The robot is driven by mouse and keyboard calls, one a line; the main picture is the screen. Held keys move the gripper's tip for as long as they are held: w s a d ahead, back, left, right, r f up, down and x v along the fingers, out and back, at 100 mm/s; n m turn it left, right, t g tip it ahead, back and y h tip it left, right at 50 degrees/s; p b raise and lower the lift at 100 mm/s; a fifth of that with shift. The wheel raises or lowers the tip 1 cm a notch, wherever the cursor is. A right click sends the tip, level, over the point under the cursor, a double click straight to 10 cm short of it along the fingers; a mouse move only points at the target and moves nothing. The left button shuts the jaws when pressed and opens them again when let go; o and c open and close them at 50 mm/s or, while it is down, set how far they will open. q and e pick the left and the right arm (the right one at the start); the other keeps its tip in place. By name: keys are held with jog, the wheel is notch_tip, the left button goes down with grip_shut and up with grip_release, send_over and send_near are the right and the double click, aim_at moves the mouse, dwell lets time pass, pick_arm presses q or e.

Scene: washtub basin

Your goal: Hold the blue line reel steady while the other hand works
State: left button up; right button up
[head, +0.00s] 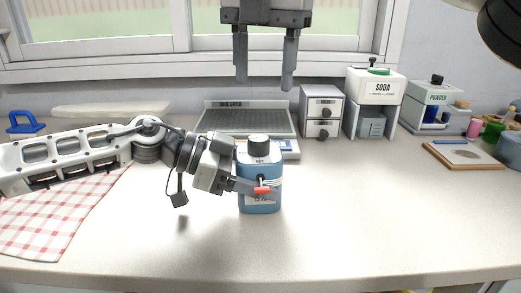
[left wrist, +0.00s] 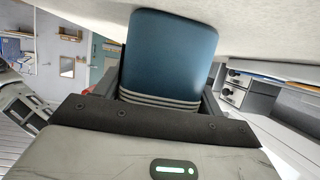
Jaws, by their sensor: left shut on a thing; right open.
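The blue line reel (head: 259,205) stands upright on the counter in the middle of the head view. It has a dark knob on top, a pale label area and grey bands of line around it. My left gripper (head: 256,187) is shut on it from the left, at mid-height, and a red piece shows at the fingertip. In the left wrist view the reel's blue body (left wrist: 170,50) sits between the fingers, with the grey bands near the palm. My right gripper (head: 265,85) hangs above and behind the reel, open and empty, fingers pointing down.
A grey drying rack (head: 245,118) lies behind the reel. A small drawer unit (head: 322,112), a soda box (head: 374,88) and a powder box (head: 430,105) stand at the back right. A checked cloth (head: 50,220) lies at left.

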aim_at(260, 138)
jog(key=s+d+r+n+t+y, duration=0.1)
jog(key=s+d+n+t+y, duration=0.25)
jog(key=n, duration=1.15)
jog(key=shift+g+h, duration=0.25)
jog(key=shift+g, duration=0.2)
jog(key=x, duration=1.1)
jog(key=shift+a+f, duration=0.25)
jog(key=shift+a, duration=0.05)
jog(key=c, duration=1)
